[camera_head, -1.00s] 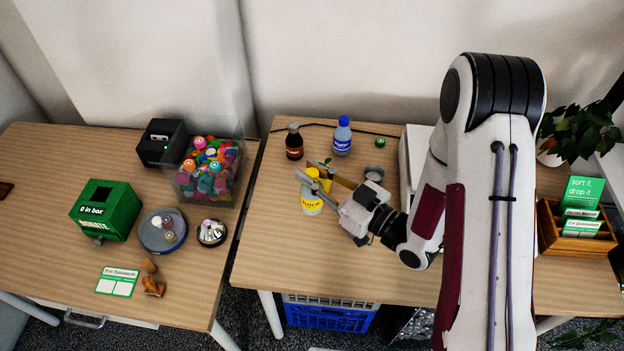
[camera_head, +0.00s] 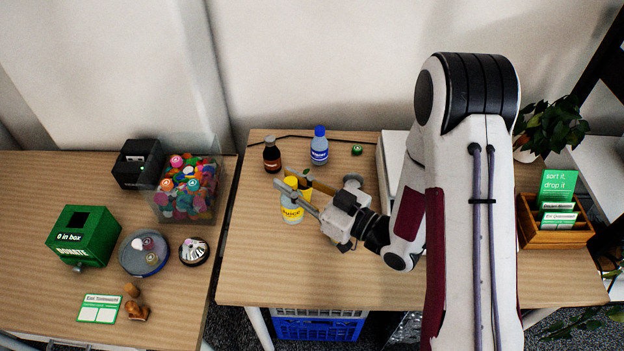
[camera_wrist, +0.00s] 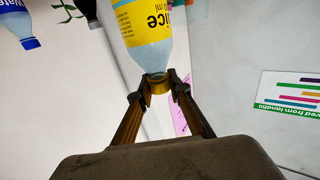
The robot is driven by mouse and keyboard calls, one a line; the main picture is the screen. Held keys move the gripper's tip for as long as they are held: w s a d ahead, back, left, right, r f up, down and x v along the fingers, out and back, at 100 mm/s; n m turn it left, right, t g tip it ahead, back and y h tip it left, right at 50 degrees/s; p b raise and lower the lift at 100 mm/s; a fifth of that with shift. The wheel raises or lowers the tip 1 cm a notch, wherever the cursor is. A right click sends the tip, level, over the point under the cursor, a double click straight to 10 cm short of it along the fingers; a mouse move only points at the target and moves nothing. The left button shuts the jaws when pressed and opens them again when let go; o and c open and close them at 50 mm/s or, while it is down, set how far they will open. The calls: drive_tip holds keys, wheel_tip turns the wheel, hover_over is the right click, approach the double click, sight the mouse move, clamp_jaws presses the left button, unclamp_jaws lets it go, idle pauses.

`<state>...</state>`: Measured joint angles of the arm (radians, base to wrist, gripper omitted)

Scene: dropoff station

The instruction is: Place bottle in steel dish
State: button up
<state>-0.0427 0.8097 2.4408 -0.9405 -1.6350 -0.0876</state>
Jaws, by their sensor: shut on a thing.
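The juice bottle (camera_head: 292,213), with a yellow label, is on or just above the right table; I cannot tell which. In the wrist view the bottle (camera_wrist: 147,40) appears cap-down, its cap between my fingertips. My gripper (camera_wrist: 160,83) is shut on this cap end; in the head view its fingers cross the bottle's upper part. On the left table is a round grey dish (camera_head: 128,262) with a dark blue rim and small things in it. I cannot tell for sure which one is the steel dish.
A brown bottle (camera_head: 272,157) and a blue-capped water bottle (camera_head: 319,150) stand behind the juice bottle. The left table also holds a green donation box (camera_head: 84,238), a clear bin (camera_head: 186,207) of colourful pieces and a black box (camera_head: 137,164). A gap separates the tables.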

drive_tip(key=shift+w+r, duration=0.15)
drive_tip(key=shift+r, duration=0.05)
drive_tip(key=w+d+r+m+t+h, duration=0.2)
drive_tip(key=w+d+m+t+h, duration=0.5)
drive_tip(key=w+d, duration=0.9)
drive_tip(key=w+m+h, duration=0.1)
drive_tip(key=h, duration=0.2)
drive_tip(key=shift+w+r+h, duration=0.2)
drive_tip(key=shift+w+h, duration=0.1)
drive_tip(key=shift+f, duration=0.1)
drive_tip(key=shift+f, duration=2.9)
